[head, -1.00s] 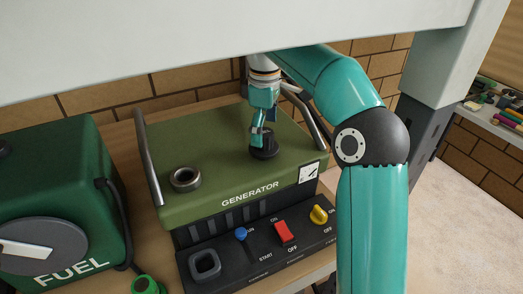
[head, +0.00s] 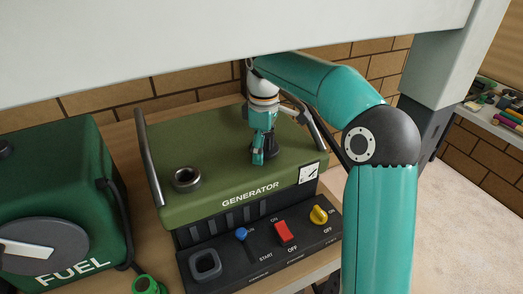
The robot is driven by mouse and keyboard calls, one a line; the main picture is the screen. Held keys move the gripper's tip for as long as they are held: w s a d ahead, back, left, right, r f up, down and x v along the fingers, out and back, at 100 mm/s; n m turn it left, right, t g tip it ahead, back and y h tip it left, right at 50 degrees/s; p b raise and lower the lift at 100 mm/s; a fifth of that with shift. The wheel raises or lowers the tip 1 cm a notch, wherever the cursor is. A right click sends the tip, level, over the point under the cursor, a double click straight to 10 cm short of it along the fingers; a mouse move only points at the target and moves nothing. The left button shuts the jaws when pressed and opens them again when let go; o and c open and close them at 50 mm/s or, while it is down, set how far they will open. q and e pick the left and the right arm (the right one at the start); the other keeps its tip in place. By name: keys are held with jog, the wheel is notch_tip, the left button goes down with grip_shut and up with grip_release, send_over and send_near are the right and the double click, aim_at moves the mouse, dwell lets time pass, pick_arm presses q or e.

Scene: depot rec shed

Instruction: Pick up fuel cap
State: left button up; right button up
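The fuel cap (head: 271,149) is a small black round piece on the green top of the generator (head: 215,205), right of the middle. My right gripper (head: 258,161) points down in front of it and hides its left part. I cannot tell whether the fingers touch the cap, or whether they are open or shut. An open filler neck (head: 186,178) with a metal ring stands at the left of the generator top. My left gripper is not in view.
A green fuel tank (head: 60,165) stands left of the generator. The generator's front panel has a red switch (head: 285,232), a blue knob (head: 241,234) and a yellow knob (head: 319,215). Metal handle bars (head: 148,160) rise at its sides. A brick wall (head: 190,93) is behind.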

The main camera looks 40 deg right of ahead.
jog(key=c, duration=0.3)
notch_tip(320, 180, up, 10)
dwell(0.7)
